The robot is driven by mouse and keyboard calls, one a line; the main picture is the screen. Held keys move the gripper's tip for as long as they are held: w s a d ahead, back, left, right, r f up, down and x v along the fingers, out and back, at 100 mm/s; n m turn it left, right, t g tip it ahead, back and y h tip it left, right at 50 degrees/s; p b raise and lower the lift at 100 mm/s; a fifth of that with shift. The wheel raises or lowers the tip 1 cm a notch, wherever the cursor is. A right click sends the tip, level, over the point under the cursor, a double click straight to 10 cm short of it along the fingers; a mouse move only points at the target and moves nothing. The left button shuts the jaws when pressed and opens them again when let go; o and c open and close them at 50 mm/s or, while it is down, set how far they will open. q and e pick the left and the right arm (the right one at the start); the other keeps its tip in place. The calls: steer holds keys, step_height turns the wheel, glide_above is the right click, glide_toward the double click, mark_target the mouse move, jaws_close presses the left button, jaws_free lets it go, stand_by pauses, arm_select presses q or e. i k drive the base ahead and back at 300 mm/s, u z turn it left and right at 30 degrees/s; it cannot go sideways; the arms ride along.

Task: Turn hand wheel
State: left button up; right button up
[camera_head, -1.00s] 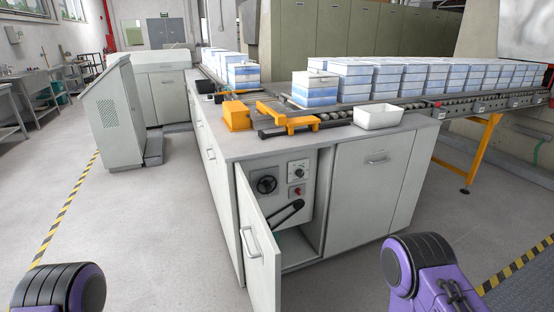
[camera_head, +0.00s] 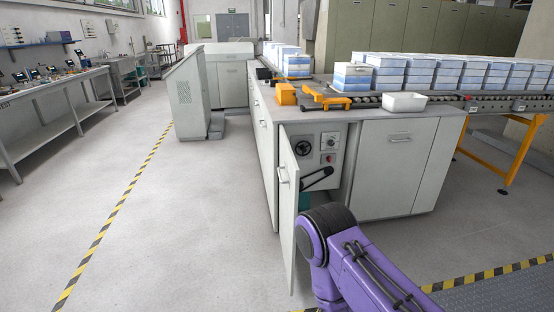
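The hand wheel (camera_head: 303,145) is a small dark round wheel on a grey control panel (camera_head: 327,144). The panel sits inside an open compartment of the grey cabinet (camera_head: 398,165). The compartment's door (camera_head: 289,196) stands open toward me, with a handle on its outer face. To the right of the wheel are a knob and a red button. A black slanted bar sits below the wheel. One purple arm link of mine shows at the bottom right of centre, in front of the cabinet's lower edge. Neither gripper is in view.
A white tray (camera_head: 404,103) and orange brackets (camera_head: 325,97) lie on the cabinet top. Blue-and-white boxes (camera_head: 352,76) stand along the roller conveyor. A grey console (camera_head: 188,97) stands further left. The floor on the left is clear, with a workbench (camera_head: 52,115) beyond.

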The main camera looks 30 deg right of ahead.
mark_target(302, 147)
steer(key=z, duration=0.65)
steer(key=i, duration=0.45)
steer(key=z, duration=0.75)
steer(key=i, duration=0.8)
steer(key=u, duration=0.2)
